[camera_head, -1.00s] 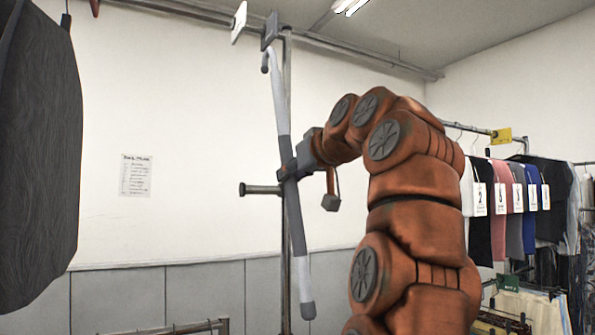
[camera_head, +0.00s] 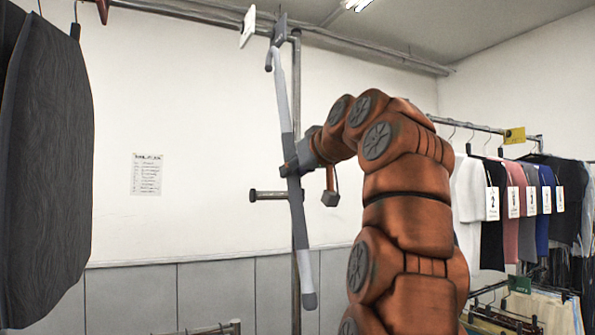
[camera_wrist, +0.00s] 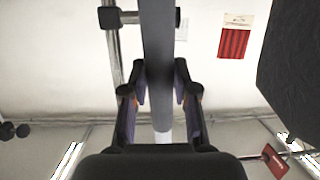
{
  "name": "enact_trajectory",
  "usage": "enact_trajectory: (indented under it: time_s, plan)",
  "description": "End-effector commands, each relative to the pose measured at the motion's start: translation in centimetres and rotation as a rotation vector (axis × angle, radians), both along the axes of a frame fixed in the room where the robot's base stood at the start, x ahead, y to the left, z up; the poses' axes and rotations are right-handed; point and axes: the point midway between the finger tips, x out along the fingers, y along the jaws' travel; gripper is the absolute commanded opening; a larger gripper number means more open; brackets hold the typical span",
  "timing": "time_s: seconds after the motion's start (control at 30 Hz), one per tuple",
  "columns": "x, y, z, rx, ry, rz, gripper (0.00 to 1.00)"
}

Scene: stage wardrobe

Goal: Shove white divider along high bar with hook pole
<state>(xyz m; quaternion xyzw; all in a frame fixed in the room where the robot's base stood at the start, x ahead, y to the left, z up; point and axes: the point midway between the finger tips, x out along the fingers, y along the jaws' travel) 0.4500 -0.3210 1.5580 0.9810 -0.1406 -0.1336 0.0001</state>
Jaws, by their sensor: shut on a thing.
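The white divider (camera_head: 247,27) hangs on the high bar (camera_head: 190,18) at the top of the head view. The hook pole (camera_head: 284,105), pale with grey sections, stands nearly upright, its top leaning left. Its dark hook (camera_head: 269,60) is just below and right of the white divider, apart from it in the picture. A grey divider (camera_head: 280,29) is right beside and above the hook; whether they touch I cannot tell. My gripper (camera_head: 292,168) is shut on the middle of the pole. In the wrist view the pole (camera_wrist: 157,50) runs between my fingers (camera_wrist: 160,95).
A red divider (camera_head: 102,10) is further left on the bar. Dark garments (camera_head: 50,150) hang at the left. A metal post (camera_head: 296,80) stands behind the pole, with a short horizontal peg (camera_head: 268,195). A rail of numbered clothes (camera_head: 510,200) with a yellow divider (camera_head: 515,135) is at right.

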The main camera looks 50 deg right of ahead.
Motion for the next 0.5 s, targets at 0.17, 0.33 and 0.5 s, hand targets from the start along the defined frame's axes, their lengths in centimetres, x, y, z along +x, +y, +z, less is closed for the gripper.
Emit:
enact_trajectory:
  time_s: [0.17, 0.33, 0.5]
  plan:
    - [0.0, 0.2, 1.3, -0.001, -0.001, -0.001, 0.0]
    - [0.1, 0.3, 2.3, -0.001, -0.001, -0.001, 0.0]
    - [0.1, 0.5, 3.2, -0.001, -0.001, -0.001, 0.0]
